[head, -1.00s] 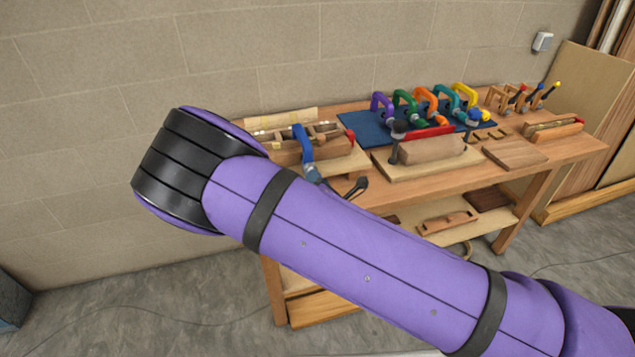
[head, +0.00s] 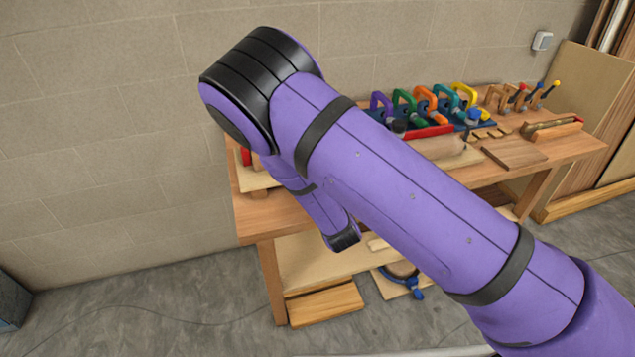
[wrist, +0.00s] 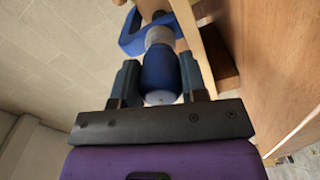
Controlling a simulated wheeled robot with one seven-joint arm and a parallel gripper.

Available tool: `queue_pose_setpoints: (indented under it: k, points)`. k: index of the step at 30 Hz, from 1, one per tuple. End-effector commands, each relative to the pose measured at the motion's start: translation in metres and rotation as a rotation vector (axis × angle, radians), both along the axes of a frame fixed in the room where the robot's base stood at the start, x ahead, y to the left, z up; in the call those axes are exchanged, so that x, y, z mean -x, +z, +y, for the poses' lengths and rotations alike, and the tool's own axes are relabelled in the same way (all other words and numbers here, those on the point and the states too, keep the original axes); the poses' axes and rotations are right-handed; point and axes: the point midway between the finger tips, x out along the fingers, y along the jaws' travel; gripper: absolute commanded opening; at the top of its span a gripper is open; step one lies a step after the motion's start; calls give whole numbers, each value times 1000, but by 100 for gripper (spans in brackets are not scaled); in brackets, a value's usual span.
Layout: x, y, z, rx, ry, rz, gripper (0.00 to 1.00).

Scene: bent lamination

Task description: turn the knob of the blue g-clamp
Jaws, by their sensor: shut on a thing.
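In the wrist view, the blue g-clamp's frame (wrist: 133,36) shows at the top, beside a wooden edge. A grey collar links it to a rounded blue knob (wrist: 161,78) with a pale dot on its end. My gripper (wrist: 159,64) has one dark finger on each side of the knob and is shut on it. The knob lies in line with the gripper, between the fingers. In the head view, my purple arm covers my gripper and the clamp it holds.
The workbench (head: 268,222) stands against a block wall. Purple, green, orange, teal and yellow clamps stand at its back, the yellow clamp (head: 465,93) rightmost. A wooden board (head: 514,152) lies at right. On the lower shelf lies another blue clamp-like item (head: 416,291).

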Motion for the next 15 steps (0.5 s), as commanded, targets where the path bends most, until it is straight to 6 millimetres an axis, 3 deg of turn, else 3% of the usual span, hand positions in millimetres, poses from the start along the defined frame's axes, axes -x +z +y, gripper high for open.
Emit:
queue_pose_setpoints:
  k: [15]
  points:
    - [-1,-1,0,-472,-1,135,16]
